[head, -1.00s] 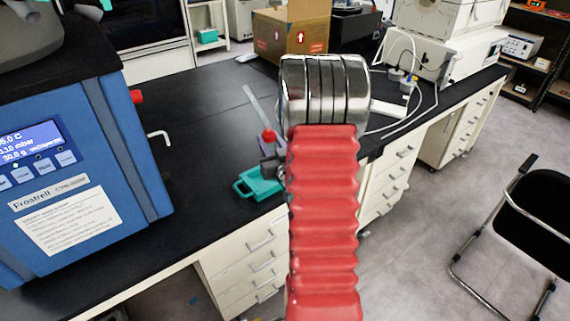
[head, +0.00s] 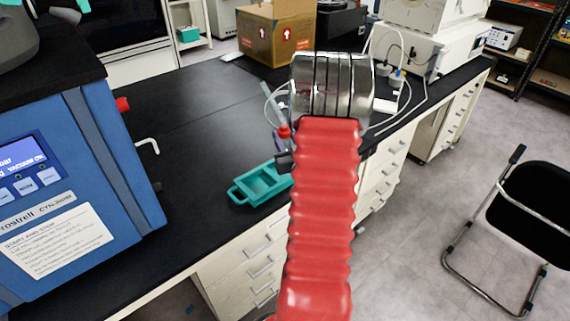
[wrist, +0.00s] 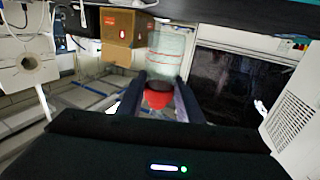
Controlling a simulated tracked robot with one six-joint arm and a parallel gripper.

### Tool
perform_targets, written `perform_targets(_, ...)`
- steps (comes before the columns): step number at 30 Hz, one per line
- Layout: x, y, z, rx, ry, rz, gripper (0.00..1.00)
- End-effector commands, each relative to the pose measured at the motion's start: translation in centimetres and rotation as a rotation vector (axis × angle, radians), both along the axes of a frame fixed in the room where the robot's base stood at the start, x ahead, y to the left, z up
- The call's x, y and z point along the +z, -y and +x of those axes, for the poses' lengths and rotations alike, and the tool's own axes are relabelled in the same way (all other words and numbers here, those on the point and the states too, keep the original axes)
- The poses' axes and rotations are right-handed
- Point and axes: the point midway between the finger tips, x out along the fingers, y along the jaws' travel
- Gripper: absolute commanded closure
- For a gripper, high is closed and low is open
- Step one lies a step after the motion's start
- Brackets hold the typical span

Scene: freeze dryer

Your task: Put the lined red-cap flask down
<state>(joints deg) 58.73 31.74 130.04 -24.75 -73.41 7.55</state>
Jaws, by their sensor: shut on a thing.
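My gripper (wrist: 160,82) is shut on the lined red-cap flask. In the wrist view the red cap (wrist: 158,98) sits between the two dark fingers, and the clear flask body (wrist: 168,48) with thin red lines extends beyond them. In the head view my red arm hides most of the gripper. The flask's red cap (head: 285,132) shows just left of the arm, with part of the clear glass above it. The flask appears held above the black bench (head: 190,125); its exact height and any contact below it cannot be told.
A teal tray (head: 245,193) lies on the bench near its front edge, partly behind my arm. The blue freeze dryer (head: 75,170) stands at left. A cardboard box (head: 262,40) and white instruments (head: 425,50) are at the back. The bench between dryer and box is mostly clear.

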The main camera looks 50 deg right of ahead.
Motion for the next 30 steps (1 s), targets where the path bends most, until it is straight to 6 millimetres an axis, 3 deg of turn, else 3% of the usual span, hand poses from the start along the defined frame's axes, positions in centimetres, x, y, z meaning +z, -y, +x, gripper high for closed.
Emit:
perform_targets(9, -4.1, 0.0, -0.1, -0.001, 0.0, 0.001, 0.9)
perform_targets(23, -4.8, 0.1, -0.1, -0.002, 0.0, -0.001, 0.9)
perform_targets(30, -6.9, 0.1, -0.1, -0.003, -0.001, 0.002, 0.9)
